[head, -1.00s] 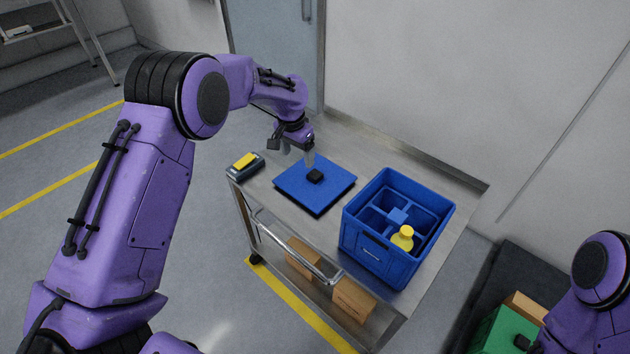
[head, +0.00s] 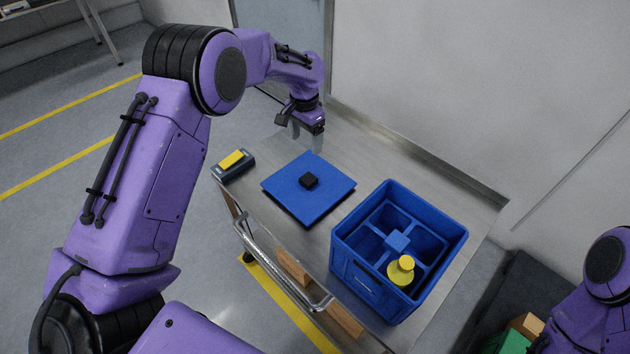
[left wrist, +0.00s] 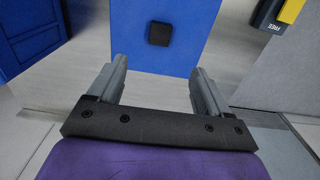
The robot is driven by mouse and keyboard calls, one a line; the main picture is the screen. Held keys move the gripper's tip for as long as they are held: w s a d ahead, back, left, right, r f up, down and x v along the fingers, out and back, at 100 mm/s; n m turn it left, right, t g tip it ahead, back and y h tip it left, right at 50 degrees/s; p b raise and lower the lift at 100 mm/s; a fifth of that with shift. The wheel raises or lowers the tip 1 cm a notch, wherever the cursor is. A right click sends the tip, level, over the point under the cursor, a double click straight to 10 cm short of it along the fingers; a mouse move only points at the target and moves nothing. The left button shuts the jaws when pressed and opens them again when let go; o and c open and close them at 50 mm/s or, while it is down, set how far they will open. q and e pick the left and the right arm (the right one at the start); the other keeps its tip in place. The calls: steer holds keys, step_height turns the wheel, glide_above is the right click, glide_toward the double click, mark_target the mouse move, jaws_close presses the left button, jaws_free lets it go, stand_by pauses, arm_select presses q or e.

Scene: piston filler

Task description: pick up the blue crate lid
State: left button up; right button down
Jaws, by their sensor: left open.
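The blue crate lid (head: 300,205) lies flat on the metal cart top, left of the blue crate. A small black knob (head: 309,180) stands at its middle. My left gripper (head: 307,140) is open and empty, above the cart just behind the lid. In the left wrist view, the lid (left wrist: 125,30) and its knob (left wrist: 160,34) lie beyond the two spread fingers of the left gripper (left wrist: 158,85), which do not touch the knob. My right arm shows at the lower right in the head view, but its gripper cannot be made out.
The blue crate (head: 372,277) stands to the right on the cart (head: 400,160), with dividers and a yellow-capped bottle (head: 402,270) inside. A dark device with a yellow top (head: 232,162) sits at the cart's left corner. A wall rises behind the cart.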

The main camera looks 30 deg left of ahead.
arm_select(q)
steer(key=b, duration=0.6)
glide_above(309, 178)
step_height(309, 178, down, 6)
step_height(309, 178, down, 10)
steer(key=p, duration=0.3)
steer(key=shift+s+r, duration=0.1)
steer(key=shift+r, duration=0.05)
steer(key=shift+f, duration=0.4)
steer(key=c, duration=1.3)
